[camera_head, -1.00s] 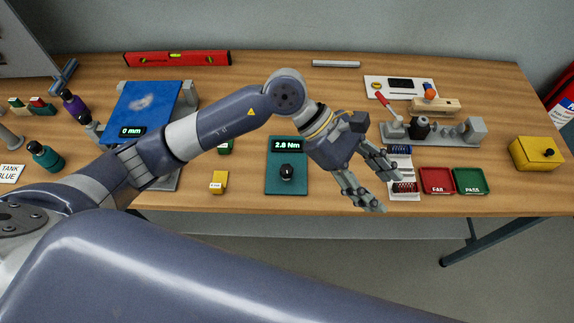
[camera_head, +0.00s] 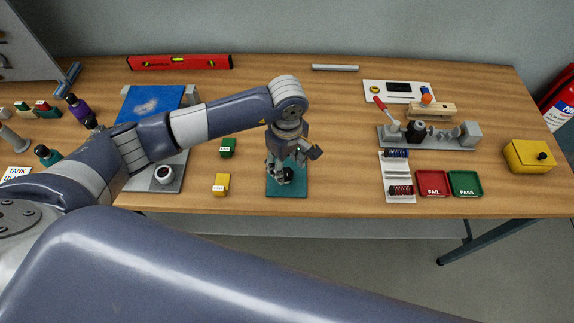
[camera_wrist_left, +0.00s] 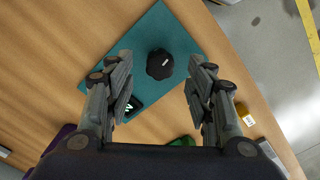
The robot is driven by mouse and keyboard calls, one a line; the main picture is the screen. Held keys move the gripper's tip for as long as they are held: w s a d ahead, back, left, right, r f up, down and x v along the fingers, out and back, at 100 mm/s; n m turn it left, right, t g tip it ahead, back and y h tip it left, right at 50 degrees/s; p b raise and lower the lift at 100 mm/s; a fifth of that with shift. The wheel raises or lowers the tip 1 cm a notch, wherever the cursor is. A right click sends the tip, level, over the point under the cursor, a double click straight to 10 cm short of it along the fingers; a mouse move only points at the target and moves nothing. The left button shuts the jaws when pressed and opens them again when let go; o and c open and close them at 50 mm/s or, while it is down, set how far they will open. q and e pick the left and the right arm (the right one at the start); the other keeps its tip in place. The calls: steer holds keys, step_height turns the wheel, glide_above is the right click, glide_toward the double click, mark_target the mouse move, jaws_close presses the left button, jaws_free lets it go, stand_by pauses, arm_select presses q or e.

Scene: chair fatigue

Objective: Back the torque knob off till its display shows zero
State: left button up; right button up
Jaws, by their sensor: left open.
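The black torque knob (camera_wrist_left: 160,64), with a pale pointer mark, stands on a teal board (camera_wrist_left: 145,38). In the left wrist view it lies between and slightly ahead of the two finger sets of my left gripper (camera_wrist_left: 160,82), which are spread wide and apart from it. Its display (camera_wrist_left: 132,108) is partly hidden by a finger, so the reading cannot be told. In the head view my left gripper (camera_head: 283,173) points down over the teal board (camera_head: 297,190), hiding the display and much of the knob. My right gripper is out of view.
A yellow block (camera_head: 221,185) and a green block (camera_head: 228,147) stand left of the board. To the right are a white spring rack (camera_head: 397,176), a red FAIL tray (camera_head: 433,193) and a green PASS tray (camera_head: 466,192). The wood between board and rack is clear.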

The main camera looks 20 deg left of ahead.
mark_target(287, 172)
arm_select(q)
steer(key=shift+f+p, duration=0.35)
steer(key=shift+f, duration=1.3)
steer(key=shift+c, duration=0.3)
steer(key=c, duration=1)
